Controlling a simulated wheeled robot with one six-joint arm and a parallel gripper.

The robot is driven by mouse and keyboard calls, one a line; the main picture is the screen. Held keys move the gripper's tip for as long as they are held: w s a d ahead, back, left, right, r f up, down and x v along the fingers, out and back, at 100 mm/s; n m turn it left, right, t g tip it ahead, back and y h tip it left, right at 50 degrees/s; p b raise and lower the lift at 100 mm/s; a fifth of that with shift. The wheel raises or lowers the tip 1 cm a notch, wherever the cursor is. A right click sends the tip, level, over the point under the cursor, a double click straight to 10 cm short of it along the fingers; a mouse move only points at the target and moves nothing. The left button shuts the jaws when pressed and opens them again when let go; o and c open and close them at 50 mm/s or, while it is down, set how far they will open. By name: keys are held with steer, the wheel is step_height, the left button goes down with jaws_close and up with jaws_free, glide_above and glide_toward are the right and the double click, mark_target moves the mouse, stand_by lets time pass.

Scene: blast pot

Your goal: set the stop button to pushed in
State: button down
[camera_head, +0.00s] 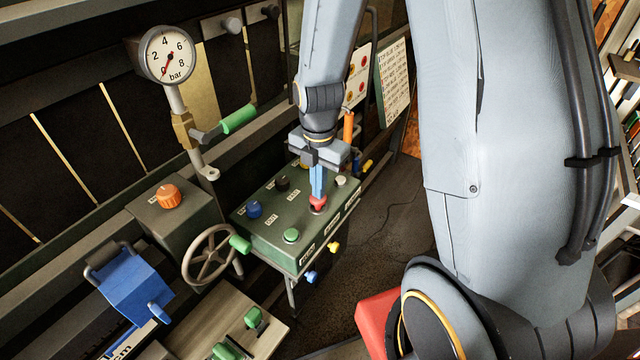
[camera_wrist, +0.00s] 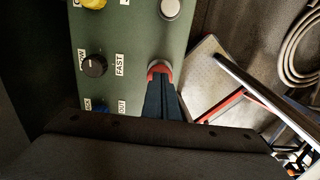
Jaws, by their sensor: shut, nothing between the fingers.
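A red button (camera_head: 318,203), the only red one I see on the green control box (camera_head: 270,228), sits near the box's right edge. It also shows in the wrist view (camera_wrist: 159,67), with a pale collar around it. My gripper (camera_head: 318,192) points down at the button, its blue fingers closed together with nothing between them. In the wrist view the fingertips (camera_wrist: 158,82) meet the button's edge and hide much of it. They look to be touching it, but I cannot tell how far in the button sits.
Near it on the box are a black knob (camera_head: 282,184), a blue button (camera_head: 254,209), a green button (camera_head: 291,236) and a white button (camera_head: 341,181). A handwheel (camera_head: 209,254) and a pressure gauge (camera_head: 168,54) stand to the left. Open floor lies right of the box.

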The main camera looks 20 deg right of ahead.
mark_target(322, 202)
steer(key=shift+s+f, duration=0.4)
steer(key=shift+f, duration=0.15)
steer(key=shift+w+r+p, duration=0.1)
steer(key=shift+r+p, duration=0.3)
steer(key=shift+p, duration=0.15)
step_height(322, 202, up, 14)
steer(key=p, duration=0.1)
steer(key=shift+w+r+p, duration=0.15)
steer(key=shift+w+p, duration=0.15)
steer(key=s+f+m, duration=0.1)
steer(key=s+m, duration=0.3)
steer(key=m, duration=0.8)
steer(key=s+f+m+t, duration=0.1)
steer(key=s+m, duration=0.4)
steer(key=m, duration=0.8)
steer(key=shift+s+d, duration=0.2)
steer(key=shift+s, duration=0.1)
